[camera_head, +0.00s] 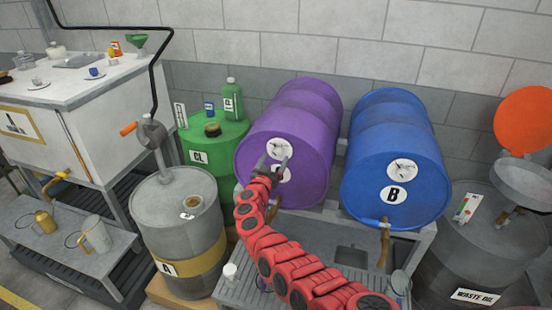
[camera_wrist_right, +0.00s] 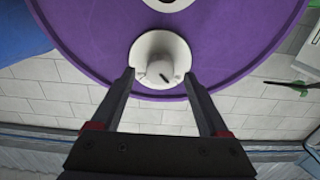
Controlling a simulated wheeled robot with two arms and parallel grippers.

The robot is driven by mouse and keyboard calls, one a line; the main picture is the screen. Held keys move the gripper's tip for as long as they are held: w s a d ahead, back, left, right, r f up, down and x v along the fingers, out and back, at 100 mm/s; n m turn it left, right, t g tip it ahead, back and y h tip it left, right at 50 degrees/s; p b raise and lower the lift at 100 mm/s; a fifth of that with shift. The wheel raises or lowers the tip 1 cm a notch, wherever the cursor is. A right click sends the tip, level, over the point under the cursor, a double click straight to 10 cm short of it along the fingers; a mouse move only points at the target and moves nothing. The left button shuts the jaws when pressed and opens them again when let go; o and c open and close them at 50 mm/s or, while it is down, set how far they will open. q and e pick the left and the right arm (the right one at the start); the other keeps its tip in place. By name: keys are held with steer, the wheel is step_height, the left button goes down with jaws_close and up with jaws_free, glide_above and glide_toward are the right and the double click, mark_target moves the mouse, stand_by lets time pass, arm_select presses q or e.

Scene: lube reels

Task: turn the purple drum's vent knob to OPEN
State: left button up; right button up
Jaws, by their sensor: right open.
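The purple drum (camera_head: 305,115) lies on its side on a rack, its round end facing me. A white dial (camera_head: 278,146) shows high on that end, and a second white disc below it is partly hidden by my right gripper (camera_head: 272,168). In the right wrist view the purple drum face (camera_wrist_right: 90,40) fills the top. Its white vent knob (camera_wrist_right: 160,55) has a small dark mark near its lower edge; I cannot read its setting. The right gripper (camera_wrist_right: 158,75) is open, with one fingertip on each side of the knob; contact is unclear. My left gripper is out of view.
The blue drum B (camera_head: 400,150) lies close on the right. A green drum (camera_head: 213,150) and grey drum A (camera_head: 180,235) stand on the left. A grey waste oil drum (camera_head: 480,245) with an orange disc above is at far right. A block wall is behind.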

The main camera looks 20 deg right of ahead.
steer(key=shift+b+x, duration=0.4)
steer(key=shift+x, duration=0.75)
jaws_close()
